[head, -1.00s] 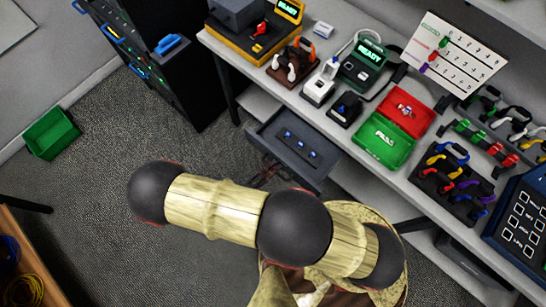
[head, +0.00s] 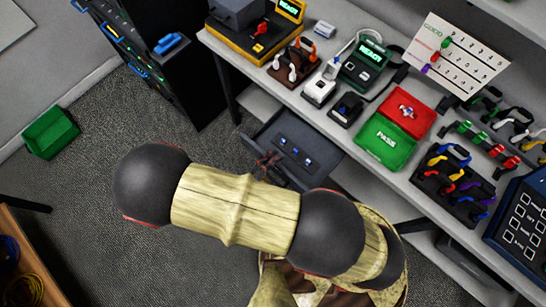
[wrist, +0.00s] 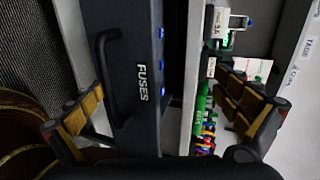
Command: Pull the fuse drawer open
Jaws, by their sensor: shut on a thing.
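The fuse drawer (head: 262,134) is a dark grey tray under the bench, pulled well out, with several small blue-lit fuses inside. In the wrist view its front (wrist: 140,55) reads FUSES and carries a black bar handle (wrist: 103,60) on the left. My gripper (head: 268,165) is at the outer front of the drawer in the head view, partly hidden by my arm. It also shows in the wrist view (wrist: 165,105), with fingers on both sides of the drawer front, the left one beside the handle. It is shut on the handle; the contact itself is unclear.
The bench (head: 290,95) above holds a green PASS tray (head: 375,160), a red tray (head: 395,122) and several devices and cable racks. A dark cabinet (head: 180,90) stands to the left. A green bin (head: 50,132) is on the floor. Carpet left of the drawer is clear.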

